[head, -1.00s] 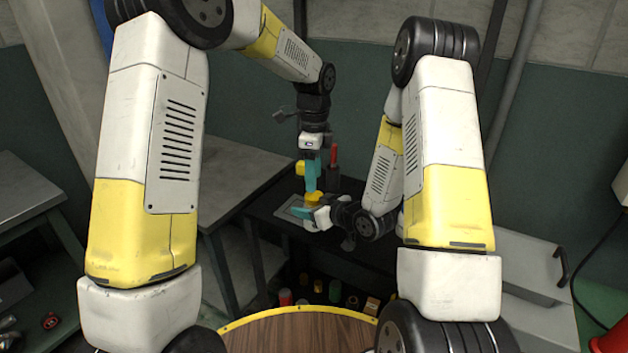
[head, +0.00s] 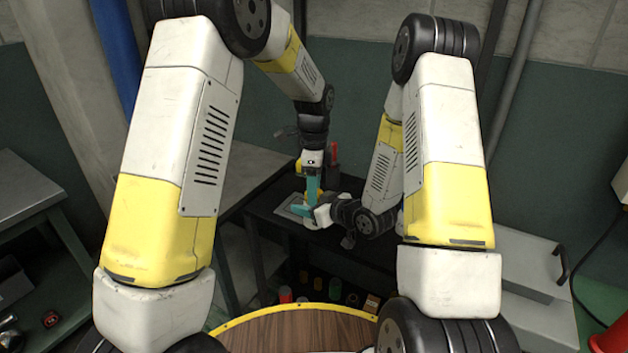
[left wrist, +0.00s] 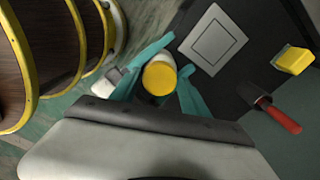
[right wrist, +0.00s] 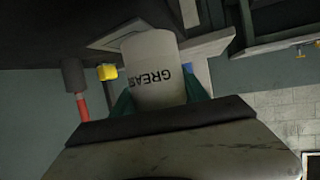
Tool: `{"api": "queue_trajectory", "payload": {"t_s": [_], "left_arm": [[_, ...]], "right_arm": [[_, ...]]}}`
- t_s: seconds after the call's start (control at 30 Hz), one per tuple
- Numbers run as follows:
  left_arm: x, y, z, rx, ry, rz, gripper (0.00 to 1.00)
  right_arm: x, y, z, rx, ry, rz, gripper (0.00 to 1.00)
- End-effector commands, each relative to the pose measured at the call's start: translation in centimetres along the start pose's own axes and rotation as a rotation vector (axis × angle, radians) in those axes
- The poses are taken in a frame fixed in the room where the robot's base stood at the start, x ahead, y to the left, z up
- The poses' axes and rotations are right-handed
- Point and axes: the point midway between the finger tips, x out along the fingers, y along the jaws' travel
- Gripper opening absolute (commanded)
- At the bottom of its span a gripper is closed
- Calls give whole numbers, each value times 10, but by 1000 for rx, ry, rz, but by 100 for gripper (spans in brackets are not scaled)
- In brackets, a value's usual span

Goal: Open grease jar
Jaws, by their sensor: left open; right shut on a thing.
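The grease jar is white with "GREASE" upside down in the right wrist view (right wrist: 155,75). Its round yellow lid faces the camera in the left wrist view (left wrist: 159,78). My right gripper (head: 312,216) is shut on the jar body from the side, over the dark table. My left gripper (left wrist: 160,88) points down from above, open, with its teal fingers on either side of the lid. I cannot tell whether they touch it. In the head view the left gripper (head: 313,190) mostly hides the lid.
A grey square plate (left wrist: 213,40) lies on the dark table. A yellow block (left wrist: 294,60) and a red-handled tool (left wrist: 272,108) stand beyond it. Several coloured containers (head: 335,290) sit below the table. A round wooden top with a yellow rim (head: 290,330) is nearer me.

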Motion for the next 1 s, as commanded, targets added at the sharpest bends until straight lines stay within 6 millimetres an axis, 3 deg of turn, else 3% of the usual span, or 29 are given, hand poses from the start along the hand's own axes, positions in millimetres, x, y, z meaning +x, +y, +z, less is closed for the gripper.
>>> {"api": "queue_trajectory", "payload": {"t_s": [0.27,0.53,0.57,0.67,1.0], "left_arm": [[1,0,0,0,0,0,52],[1,0,0,0,0,0,0],[1,0,0,0,0,0,46],[1,0,0,0,0,0,66],[-5,0,0,0,1,-1,66]], "right_arm": [[0,0,-1,0,1,0,0],[0,0,-1,0,1,0,0],[0,0,0,0,1,0,0],[0,0,0,0,1,0,0],[0,0,-1,-1,1,0,0]]}}
